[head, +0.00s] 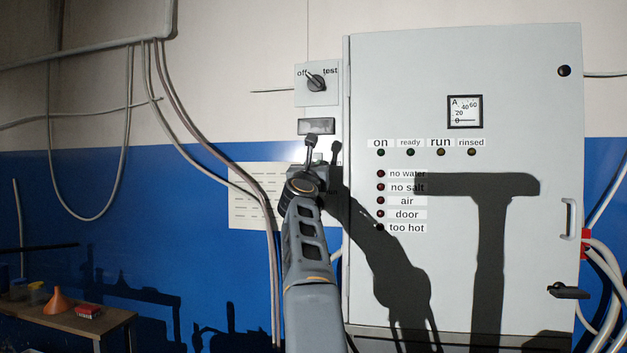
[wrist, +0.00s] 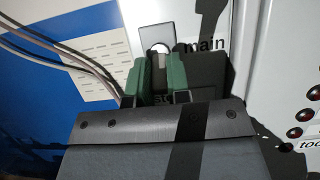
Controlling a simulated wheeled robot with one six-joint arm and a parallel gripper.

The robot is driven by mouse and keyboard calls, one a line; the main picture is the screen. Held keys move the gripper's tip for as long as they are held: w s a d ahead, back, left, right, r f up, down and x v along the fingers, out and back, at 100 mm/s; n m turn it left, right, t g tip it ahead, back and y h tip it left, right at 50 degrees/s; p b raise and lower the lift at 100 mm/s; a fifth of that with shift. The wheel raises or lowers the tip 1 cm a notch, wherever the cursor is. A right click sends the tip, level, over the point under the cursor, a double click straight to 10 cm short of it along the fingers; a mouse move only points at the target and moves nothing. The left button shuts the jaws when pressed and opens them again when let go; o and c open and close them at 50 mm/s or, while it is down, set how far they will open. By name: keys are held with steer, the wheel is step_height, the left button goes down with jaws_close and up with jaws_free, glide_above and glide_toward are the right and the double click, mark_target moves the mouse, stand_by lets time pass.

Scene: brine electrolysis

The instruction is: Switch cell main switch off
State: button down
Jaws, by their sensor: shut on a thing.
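Above is another rotary switch (head: 317,83) marked "off" and "test". The cabinet (head: 480,300) has a meter (head: 465,112) and several unlit-looking lamps. Cables (head: 230,165) hang to the left, by a paper sheet (head: 243,212). A table (head: 75,320) stands lower left.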

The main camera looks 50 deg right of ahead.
steer(key=c, duration=1.1)
jaws_free()
steer(key=shift+f, duration=0.1)
steer(key=shift+s+a+f+b, duration=0.15)
steer(key=shift+a+f+b, duration=0.1)
steer(key=shift+b, duration=0.1)
steer(key=b+v, duration=0.7)
steer(key=v, duration=0.6)
steer(key=shift+r, duration=0.15)
